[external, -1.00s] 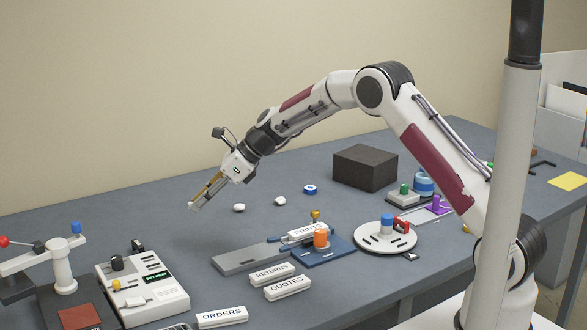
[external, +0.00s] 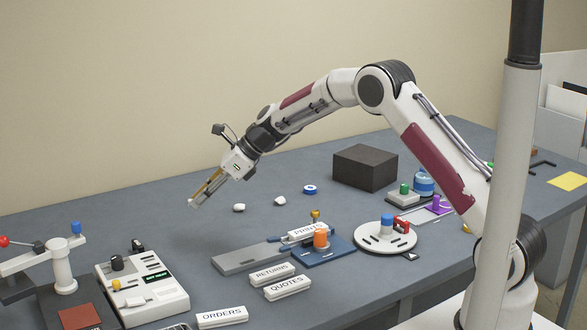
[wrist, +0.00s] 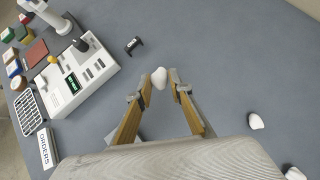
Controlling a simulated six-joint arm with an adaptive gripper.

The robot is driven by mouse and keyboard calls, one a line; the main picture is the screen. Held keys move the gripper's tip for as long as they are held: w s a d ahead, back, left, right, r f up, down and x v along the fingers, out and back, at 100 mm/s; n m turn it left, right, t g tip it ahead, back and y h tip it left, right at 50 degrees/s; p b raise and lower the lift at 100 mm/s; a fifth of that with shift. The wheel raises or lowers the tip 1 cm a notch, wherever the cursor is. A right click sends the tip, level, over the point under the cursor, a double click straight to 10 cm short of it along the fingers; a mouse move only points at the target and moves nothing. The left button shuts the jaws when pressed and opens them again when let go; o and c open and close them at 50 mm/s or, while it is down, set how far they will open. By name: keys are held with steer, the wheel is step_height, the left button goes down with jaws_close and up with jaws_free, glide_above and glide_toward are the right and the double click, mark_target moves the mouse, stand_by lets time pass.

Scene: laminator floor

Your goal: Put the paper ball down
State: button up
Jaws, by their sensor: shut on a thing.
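A small white paper ball (wrist: 159,78) is between the fingertips of my gripper (wrist: 160,80) in the wrist view. My gripper is shut on it. In the external view, my gripper (external: 202,192) points down and to the left, above the back part of the table (external: 150,220), with the white ball (external: 192,202) at its tips. There appears to be a gap between the tips and the tabletop. Two other white lumps like paper balls lie on the table, one (external: 239,208) right of my gripper and one (external: 280,201) farther right.
A control box (external: 143,285) and a lever stand (external: 62,260) are at the left. Labelled blocks (external: 272,274), a blue-based fixture (external: 325,252) and a round white plate (external: 384,237) stand in front. A dark block (external: 365,167) is behind.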

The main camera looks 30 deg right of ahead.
steer(key=w+d+m+t+h, duration=0.1)
steer(key=w+d, duration=0.2)
steer(key=d, duration=0.6)
steer(key=w+d+m+t, duration=0.1)
steer(key=w+d+m, duration=0.15)
steer(key=d, duration=0.55)
step_height(320, 180, up, 10)
steer(key=f+m+t+h, duration=0.1)
steer(key=m+t+h, duration=0.1)
steer(key=m+h, duration=0.45)
glide_above(376, 155)
steer(key=shift+s+a+r+m+y, duration=0.1)
steer(key=shift+s+r+m+y, duration=0.05)
steer(key=shift+m+y, duration=0.2)
steer(key=shift+f, duration=3.2)
